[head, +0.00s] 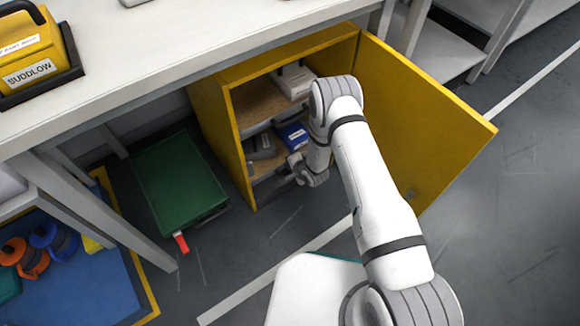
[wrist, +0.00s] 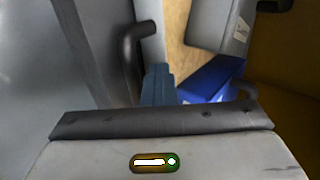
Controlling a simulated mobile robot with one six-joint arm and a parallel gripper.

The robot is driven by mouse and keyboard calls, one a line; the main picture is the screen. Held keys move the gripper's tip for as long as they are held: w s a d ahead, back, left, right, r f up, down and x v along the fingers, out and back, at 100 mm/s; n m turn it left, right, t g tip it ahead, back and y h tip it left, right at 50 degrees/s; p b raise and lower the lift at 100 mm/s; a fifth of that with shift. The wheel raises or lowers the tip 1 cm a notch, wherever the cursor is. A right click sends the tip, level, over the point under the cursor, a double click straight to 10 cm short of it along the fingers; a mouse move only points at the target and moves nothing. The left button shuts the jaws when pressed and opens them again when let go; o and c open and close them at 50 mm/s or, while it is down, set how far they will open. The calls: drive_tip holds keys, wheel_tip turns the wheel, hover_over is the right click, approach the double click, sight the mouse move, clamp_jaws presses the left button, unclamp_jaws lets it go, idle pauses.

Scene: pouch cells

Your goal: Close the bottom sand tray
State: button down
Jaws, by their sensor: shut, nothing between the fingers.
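My gripper (head: 296,165) is low at the mouth of the open yellow cabinet (head: 222,135). In the wrist view its fingers (wrist: 158,78) are together with nothing between them. A dark bar handle (wrist: 131,62) on a pale grey front stands just left of the fingertips; I cannot tell whether they touch. A grey tray or box (head: 262,146) sits on a cabinet shelf in the head view. Something grey lower down is partly hidden by my arm. I cannot tell for sure which is the bottom sand tray.
A blue box (head: 292,134) and a pale grey box (head: 294,82) are in the cabinet. The yellow door (head: 420,120) stands wide open at the right. A green-topped case (head: 178,180) lies on the floor at the left. A workbench (head: 200,35) overhangs the cabinet.

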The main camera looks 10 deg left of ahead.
drive_tip(key=shift+w+a+r, duration=0.1)
drive_tip(key=shift+a+r, duration=0.1)
drive_tip(key=shift+a, duration=0.1)
drive_tip(key=shift+r+p, duration=0.15)
drive_tip(key=shift+p, duration=0.15)
drive_tip(key=p+v, duration=0.6)
drive_tip(key=v, duration=0.4)
drive_tip(key=shift+d+f, duration=0.35)
